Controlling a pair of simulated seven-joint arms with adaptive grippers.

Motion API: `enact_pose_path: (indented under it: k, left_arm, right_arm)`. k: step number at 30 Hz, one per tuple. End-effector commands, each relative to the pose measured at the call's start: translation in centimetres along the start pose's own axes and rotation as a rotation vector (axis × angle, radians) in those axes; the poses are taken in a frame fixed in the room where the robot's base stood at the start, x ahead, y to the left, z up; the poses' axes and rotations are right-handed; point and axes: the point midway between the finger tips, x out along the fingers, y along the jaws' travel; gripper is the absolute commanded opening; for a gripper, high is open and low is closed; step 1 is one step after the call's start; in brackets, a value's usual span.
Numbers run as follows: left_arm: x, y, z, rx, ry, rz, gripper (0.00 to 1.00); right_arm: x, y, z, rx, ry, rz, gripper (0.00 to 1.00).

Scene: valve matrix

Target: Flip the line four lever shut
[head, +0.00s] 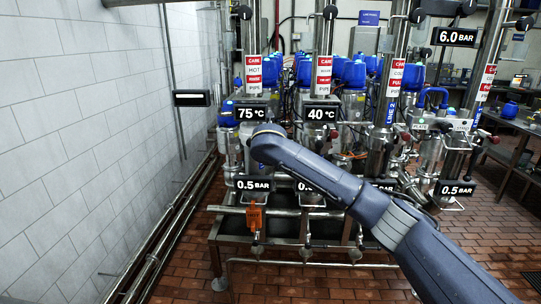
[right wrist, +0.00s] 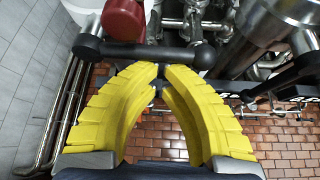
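A black bar-shaped lever (right wrist: 190,55) with a rounded end lies across the right wrist view, beside a dark red rounded part (right wrist: 126,20). No line number shows on it there. My right gripper's yellow fingers (right wrist: 160,72) curve in below this bar, tips together or nearly so. I see nothing clearly held between them. In the head view my right arm comes from the lower right and ends at the leftmost pipe stand, under the 75°C sign (head: 251,113); its wrist hides the fingers and the lever there. My left gripper is not in view.
Pipe stands with blue-capped valves fill the middle and right. An orange tag (head: 254,217) hangs at the lower left of the rack. A white block wall (head: 90,130) bounds the left. The tiled floor (head: 290,285) in front is open.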

Motion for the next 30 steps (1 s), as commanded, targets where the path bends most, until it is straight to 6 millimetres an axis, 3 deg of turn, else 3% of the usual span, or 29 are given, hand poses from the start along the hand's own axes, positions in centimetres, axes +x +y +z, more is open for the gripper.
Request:
enact_pose_path:
  k: [5,11,21,30]
  left_arm:
    - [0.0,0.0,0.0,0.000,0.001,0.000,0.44]
    - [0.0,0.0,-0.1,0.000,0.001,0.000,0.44]
    - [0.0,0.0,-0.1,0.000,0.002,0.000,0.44]
    - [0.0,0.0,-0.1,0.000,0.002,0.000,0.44]
  right_arm:
    - [0.4,0.1,-1.1,-0.001,0.001,0.001,0.00]
    - [1.2,0.6,-4.1,-0.006,0.001,0.008,0.00]
    - [-5.1,0.7,-3.9,-0.004,0.001,0.010,0.00]
    - [-8.1,0.7,-3.9,-0.005,0.001,0.008,0.00]
